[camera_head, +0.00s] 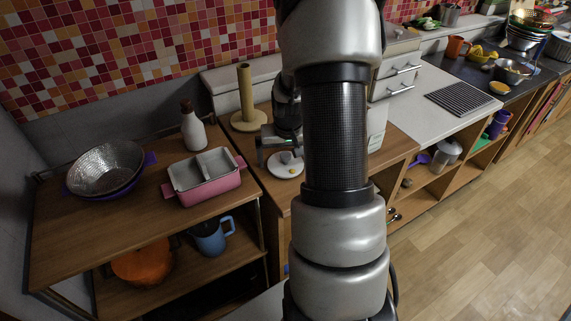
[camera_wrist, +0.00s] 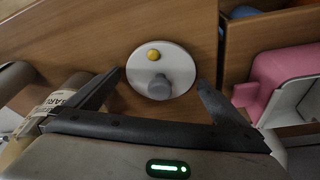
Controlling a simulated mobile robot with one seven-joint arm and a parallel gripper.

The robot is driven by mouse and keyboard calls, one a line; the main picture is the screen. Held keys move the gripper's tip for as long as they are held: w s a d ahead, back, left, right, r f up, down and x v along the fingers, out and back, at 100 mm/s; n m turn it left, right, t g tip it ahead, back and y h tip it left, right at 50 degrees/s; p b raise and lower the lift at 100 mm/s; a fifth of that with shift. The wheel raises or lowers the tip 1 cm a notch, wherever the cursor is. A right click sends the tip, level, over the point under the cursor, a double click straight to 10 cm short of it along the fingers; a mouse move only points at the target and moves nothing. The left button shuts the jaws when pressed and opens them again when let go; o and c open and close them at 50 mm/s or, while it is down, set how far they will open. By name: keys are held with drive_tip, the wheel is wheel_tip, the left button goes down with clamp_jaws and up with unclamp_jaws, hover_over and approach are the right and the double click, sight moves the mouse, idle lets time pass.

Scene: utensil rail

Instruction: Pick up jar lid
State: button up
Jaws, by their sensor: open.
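The jar lid (camera_head: 284,168) is a white round disc with a grey knob, lying on the wooden counter. In the wrist view the lid (camera_wrist: 143,56) shows whole, with a small yellow spot or piece near its far edge. My gripper (camera_wrist: 160,78) is open, its two dark fingers spread to either side of the lid with nothing between them gripped. In the head view my gripper (camera_head: 277,142) is over the lid and partly hidden by my arm. I cannot tell the exact height of the fingertips above the lid.
A wooden upright holder (camera_head: 246,92) stands behind the lid. A pink divided dish (camera_head: 205,190) is to the left, also at right in the wrist view (camera_wrist: 283,72). A metal colander (camera_head: 106,168) and white bottle (camera_head: 192,128) stand farther left.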

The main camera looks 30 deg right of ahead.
drive_tip(key=c, duration=1)
drive_tip(key=shift+r, duration=0.1)
